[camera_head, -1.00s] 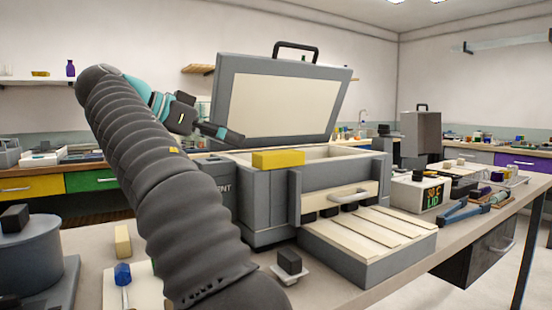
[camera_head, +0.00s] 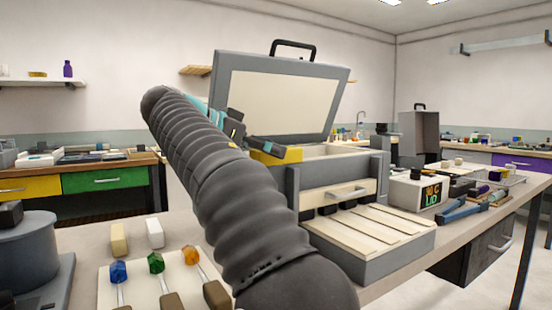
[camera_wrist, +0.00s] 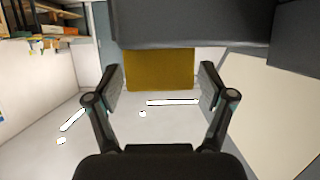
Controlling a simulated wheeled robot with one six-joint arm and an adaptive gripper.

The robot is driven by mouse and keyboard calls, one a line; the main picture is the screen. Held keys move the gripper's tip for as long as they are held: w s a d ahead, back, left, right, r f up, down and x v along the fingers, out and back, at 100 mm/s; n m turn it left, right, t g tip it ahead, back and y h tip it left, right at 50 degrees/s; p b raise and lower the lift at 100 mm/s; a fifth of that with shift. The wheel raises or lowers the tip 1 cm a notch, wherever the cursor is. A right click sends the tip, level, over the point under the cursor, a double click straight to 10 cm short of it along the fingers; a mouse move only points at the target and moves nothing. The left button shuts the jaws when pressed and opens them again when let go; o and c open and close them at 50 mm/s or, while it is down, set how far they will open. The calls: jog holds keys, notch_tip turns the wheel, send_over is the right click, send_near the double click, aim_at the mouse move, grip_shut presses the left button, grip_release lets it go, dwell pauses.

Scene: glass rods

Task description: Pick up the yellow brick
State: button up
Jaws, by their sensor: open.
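The yellow brick (camera_head: 291,156) lies on the rim at the front left corner of the open grey box (camera_head: 340,170). In the wrist view the brick (camera_wrist: 160,72) shows between the two fingertips, with a visible gap on each side. My gripper (camera_wrist: 160,84) is open and empty. In the head view my gripper (camera_head: 264,148) is at the brick's left end and covers part of it. Whether the fingers reach past the brick's near face is hard to tell. My arm hides the box's left front.
The box's raised lid (camera_head: 280,95) stands close behind the gripper. A cream-topped stepped drawer unit (camera_head: 370,240) is in front of the box.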

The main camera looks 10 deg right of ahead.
jog(key=shift+x, duration=1.4)
jog(key=c, duration=1.4)
jog(key=shift+r, duration=0.1)
